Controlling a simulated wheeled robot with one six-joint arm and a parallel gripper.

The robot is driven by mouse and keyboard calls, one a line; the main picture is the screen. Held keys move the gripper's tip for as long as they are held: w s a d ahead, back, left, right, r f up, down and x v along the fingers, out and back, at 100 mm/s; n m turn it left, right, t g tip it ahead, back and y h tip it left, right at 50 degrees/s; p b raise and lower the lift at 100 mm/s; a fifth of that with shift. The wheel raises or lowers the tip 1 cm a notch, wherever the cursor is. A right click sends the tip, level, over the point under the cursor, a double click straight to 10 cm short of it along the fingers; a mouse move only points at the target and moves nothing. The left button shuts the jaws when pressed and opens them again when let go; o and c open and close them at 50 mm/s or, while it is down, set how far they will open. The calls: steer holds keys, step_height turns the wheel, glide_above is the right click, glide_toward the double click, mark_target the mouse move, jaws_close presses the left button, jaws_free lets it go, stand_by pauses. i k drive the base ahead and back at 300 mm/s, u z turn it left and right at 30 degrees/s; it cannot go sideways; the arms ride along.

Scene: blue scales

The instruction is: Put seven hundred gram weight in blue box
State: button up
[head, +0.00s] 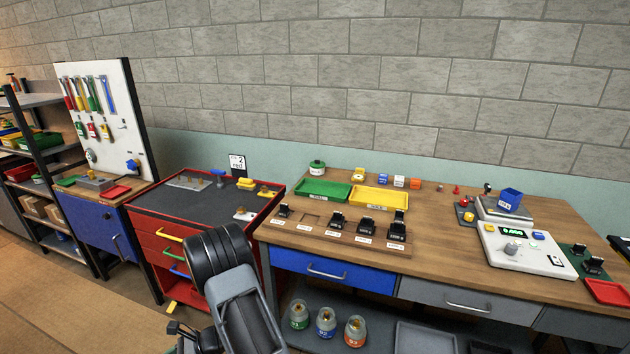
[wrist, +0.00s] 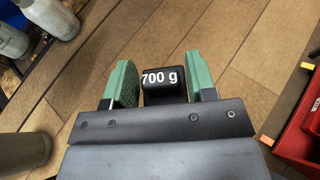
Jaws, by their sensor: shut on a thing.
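The black weight (wrist: 165,92) is marked "700 g" in the wrist view. It sits between the green pads of my gripper (wrist: 161,72), which is shut on it. The weight is held over the brown floor, away from the bench. The blue box (head: 511,199) is small and open-topped in the head view. It stands on the grey plate of a scale at the right of the bench, far from my arm. In the head view my arm hides what lies behind it, and the held weight cannot be made out.
The wooden bench (head: 452,262) holds a row of black weights (head: 366,227) with one empty outlined spot (head: 310,219). Green (head: 322,190) and yellow (head: 370,199) trays lie behind. A white scale (head: 525,252) stands before the blue box. A red cabinet (head: 170,241) is at left.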

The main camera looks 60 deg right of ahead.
mark_target(510, 198)
steer(key=k, duration=1.95)
steer(key=z, duration=2.1)
